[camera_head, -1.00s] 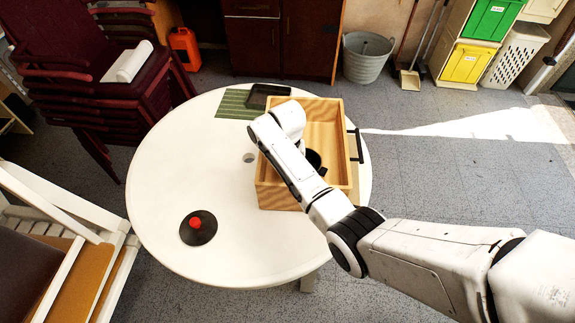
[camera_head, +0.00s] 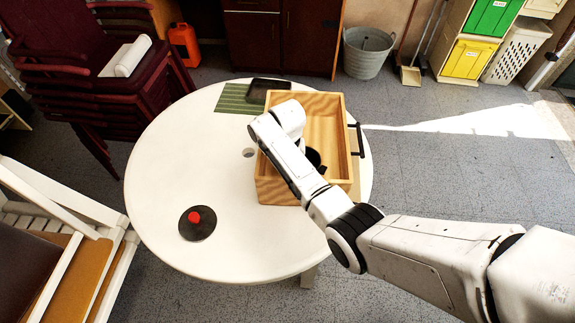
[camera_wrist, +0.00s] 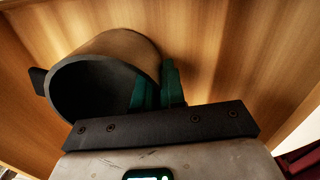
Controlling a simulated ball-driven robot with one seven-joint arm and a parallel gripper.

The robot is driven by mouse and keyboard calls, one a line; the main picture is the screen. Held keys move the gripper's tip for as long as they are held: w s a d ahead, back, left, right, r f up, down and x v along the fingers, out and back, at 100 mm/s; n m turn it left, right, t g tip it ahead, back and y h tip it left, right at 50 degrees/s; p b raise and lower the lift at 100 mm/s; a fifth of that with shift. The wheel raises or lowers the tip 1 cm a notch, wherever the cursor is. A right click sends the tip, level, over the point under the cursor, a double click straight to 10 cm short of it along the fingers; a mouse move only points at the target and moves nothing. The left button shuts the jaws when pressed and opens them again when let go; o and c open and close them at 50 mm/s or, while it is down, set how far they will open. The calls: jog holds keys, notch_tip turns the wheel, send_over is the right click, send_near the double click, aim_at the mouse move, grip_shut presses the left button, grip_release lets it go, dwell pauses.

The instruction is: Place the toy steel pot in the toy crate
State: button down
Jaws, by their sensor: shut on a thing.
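The wooden toy crate (camera_head: 325,118) stands on the right side of the round white table and has a dark handle on its right side. The dark toy pot (camera_wrist: 115,52) is inside the crate's walls in the wrist view, tilted with its open mouth toward the camera. Only a dark part of it shows in the head view (camera_head: 313,157), beside my arm. My gripper (camera_wrist: 158,84) has green fingers, one inside the pot's mouth and one outside, shut on its wall. I cannot tell whether the pot touches the crate floor. In the head view my arm hides the gripper.
The table's left half is mostly clear. Stacked chairs (camera_head: 90,60) stand at the left.

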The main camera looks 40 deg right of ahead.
jog(key=shift+f, duration=0.15)
jog(key=c, duration=0.8)
grip_release()
notch_tip(320, 180, up, 11)
jog(key=shift+f, duration=0.1)
dwell(0.6)
